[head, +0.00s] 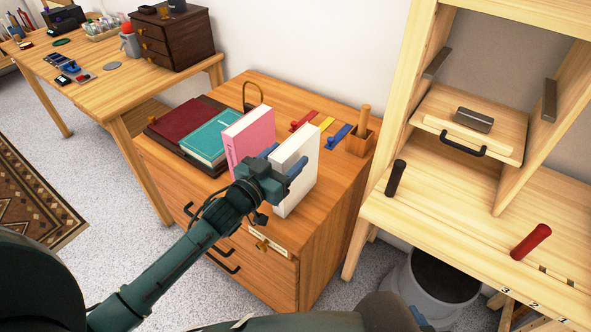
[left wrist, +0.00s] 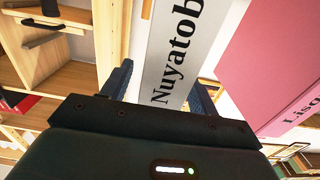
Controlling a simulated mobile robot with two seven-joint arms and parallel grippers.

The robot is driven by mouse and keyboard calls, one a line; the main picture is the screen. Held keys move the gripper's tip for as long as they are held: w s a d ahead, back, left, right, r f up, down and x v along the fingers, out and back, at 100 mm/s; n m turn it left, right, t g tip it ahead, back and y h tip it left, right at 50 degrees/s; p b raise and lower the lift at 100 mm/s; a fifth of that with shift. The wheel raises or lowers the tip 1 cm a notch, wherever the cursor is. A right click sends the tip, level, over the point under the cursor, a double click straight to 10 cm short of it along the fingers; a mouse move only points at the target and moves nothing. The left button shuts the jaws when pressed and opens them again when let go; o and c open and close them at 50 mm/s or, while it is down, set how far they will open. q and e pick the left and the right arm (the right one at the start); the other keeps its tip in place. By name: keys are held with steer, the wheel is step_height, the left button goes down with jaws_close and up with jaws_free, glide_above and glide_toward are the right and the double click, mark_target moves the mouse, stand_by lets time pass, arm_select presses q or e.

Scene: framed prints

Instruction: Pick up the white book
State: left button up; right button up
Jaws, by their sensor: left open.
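The white book (head: 297,192) stands upright on the wooden drawer cabinet, to the right of an upright pink book (head: 248,138). My left gripper (head: 283,166) is open at the white book's spine, one finger to each side of it. In the left wrist view the light grey spine of the white book (left wrist: 178,50), with dark lettering, shows between the fingers of my left gripper (left wrist: 160,88). The pink book (left wrist: 275,60) is close outside the right-hand finger there. I cannot tell whether either finger touches the book. My right gripper is not in view.
A teal book (head: 208,139) and a dark red book (head: 185,117) lie flat at the left of the cabinet (head: 262,84). A wooden shelf unit (head: 440,195) stands at the right.

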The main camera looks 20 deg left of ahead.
arm_select(q)
steer(key=shift+x, duration=0.85)
steer(key=shift+c, duration=0.2)
jaws_close()
steer(key=shift+r, duration=0.2)
